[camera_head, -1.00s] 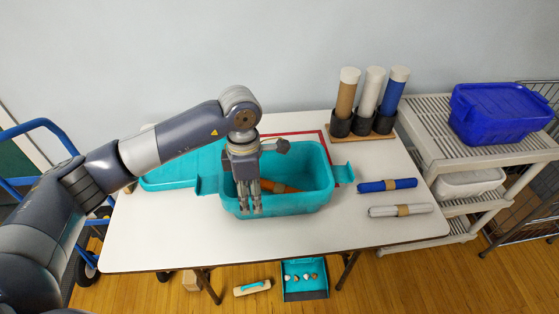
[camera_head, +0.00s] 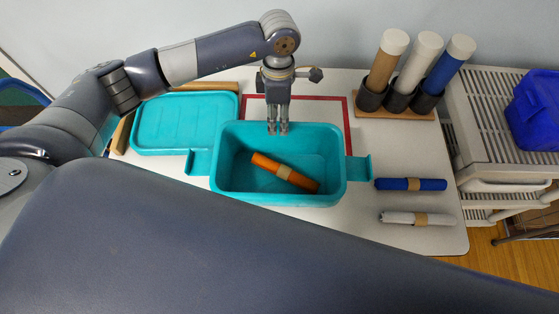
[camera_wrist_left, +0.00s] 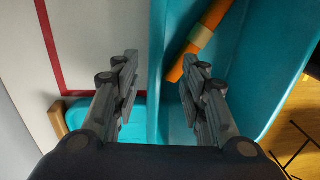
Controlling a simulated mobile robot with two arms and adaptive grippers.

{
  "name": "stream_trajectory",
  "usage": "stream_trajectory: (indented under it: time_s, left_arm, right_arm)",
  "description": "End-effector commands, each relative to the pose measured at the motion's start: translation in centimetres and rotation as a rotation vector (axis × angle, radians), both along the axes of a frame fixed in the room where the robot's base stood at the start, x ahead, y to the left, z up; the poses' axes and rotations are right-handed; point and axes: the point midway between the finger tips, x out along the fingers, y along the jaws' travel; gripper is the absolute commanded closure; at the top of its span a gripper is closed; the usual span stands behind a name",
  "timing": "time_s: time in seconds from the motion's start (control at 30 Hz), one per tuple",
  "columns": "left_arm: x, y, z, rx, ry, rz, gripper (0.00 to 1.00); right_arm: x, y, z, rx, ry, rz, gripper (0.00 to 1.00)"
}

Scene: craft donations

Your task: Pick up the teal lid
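The teal lid (camera_head: 185,122) lies flat on the table, left of the teal bin (camera_head: 331,130). A part of the lid shows low in the left wrist view (camera_wrist_left: 134,130), partly hidden by a finger. My left gripper (camera_head: 278,130) points down at the bin's back rim, to the right of the lid and away from it. Its fingers are apart and empty in the left wrist view (camera_wrist_left: 157,80), one on each side of the bin wall's line. I cannot tell how far above the rim they are. My right gripper is out of view.
An orange roll (camera_head: 285,172) with a tan band lies in the bin. Blue (camera_head: 395,184) and white (camera_head: 395,218) rolls lie to its right. A red outline (camera_head: 348,130) marks the table behind. Three upright tubes (camera_head: 421,60) stand at back right. My own arm link covers the foreground.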

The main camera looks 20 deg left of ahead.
Motion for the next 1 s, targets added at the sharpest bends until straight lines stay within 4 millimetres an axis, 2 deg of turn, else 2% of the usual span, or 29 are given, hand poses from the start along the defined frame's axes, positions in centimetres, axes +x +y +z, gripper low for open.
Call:
stream_trajectory:
  time_s: [0.23,0.43,0.6,0.8,0.97,1.0]
  left_arm:
    - [-0.1,-0.1,-1.9,0.001,0.002,0.001,0.60]
    - [0.0,-0.2,-4.8,0.000,0.003,0.001,0.60]
    - [0.0,-0.2,-6.1,0.000,-0.001,-0.001,0.60]
    - [0.0,-0.2,-6.2,-0.001,-0.002,-0.001,0.60]
    - [0.0,-0.2,-6.2,0.000,-0.001,0.000,0.97]
    - [0.0,-0.2,-6.2,0.000,-0.001,0.000,1.00]
  right_arm:
    - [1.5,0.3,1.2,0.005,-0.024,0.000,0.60]
    - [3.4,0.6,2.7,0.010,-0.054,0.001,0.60]
    - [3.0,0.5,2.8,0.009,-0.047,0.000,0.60]
    - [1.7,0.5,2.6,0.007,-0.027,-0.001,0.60]
    - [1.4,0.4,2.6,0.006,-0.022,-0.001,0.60]
    - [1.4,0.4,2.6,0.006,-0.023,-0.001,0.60]
